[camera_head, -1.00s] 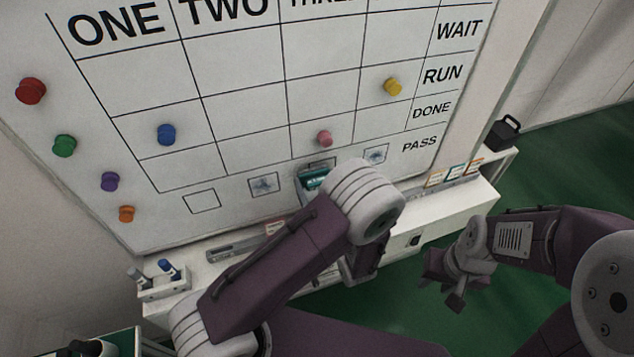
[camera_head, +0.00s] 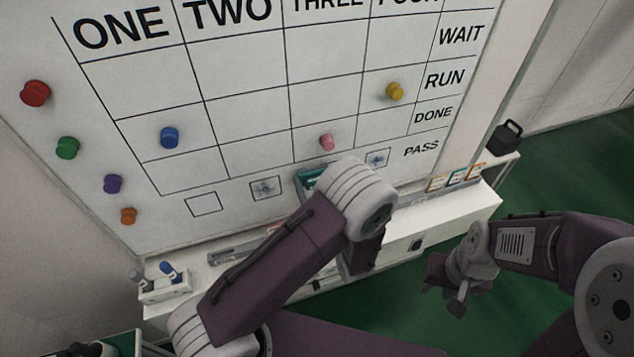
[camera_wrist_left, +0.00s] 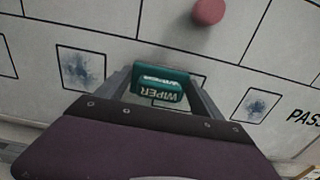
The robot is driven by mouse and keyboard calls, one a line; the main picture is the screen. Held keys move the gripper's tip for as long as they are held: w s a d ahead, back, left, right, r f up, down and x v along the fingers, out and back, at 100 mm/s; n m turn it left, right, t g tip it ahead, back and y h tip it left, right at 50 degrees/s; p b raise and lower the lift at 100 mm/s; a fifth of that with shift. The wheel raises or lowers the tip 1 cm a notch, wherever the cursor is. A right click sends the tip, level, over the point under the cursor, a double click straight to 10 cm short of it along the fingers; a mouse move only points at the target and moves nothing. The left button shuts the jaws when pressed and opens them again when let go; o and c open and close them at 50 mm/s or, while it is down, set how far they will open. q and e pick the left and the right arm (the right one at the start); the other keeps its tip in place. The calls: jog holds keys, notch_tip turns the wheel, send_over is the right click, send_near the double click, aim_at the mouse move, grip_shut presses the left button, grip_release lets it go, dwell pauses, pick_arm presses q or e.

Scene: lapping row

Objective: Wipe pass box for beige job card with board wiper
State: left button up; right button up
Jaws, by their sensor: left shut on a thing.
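The green board wiper (camera_head: 311,175) is at the pass box under THREE on the whiteboard (camera_head: 235,215), largely covering that box. In the left wrist view the wiper (camera_wrist_left: 160,92) sits between the fingers of my left gripper (camera_wrist_left: 158,84), which is shut on it. Whether its face touches the board is unclear. The pass boxes under TWO (camera_head: 265,188) and FOUR (camera_head: 377,159) have blue-grey smudges; the one under ONE (camera_head: 203,204) looks clean. My right gripper (camera_head: 444,296) hangs empty and open, away from the board. I cannot make out a beige job card.
Coloured magnets sit on the board, including a pink one (camera_head: 327,142) just above the wiper. Below runs a white ledge (camera_head: 410,225) with framed cards (camera_head: 456,178) at its right and a marker holder (camera_head: 163,287) at its left. A black container (camera_head: 506,137) stands far right.

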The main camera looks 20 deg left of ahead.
pick_arm(q)
jog(key=shift+w+d, duration=1.05)
jog(key=shift+d, duration=0.7)
jog(key=shift+s+a, duration=0.6)
jog(key=shift+a, duration=0.3)
jog(key=shift+s+a, duration=0.55)
jog(key=shift+a, duration=0.35)
jog(key=v, duration=0.6)
jog(key=shift+d, duration=0.1)
jog(key=v, duration=0.3)
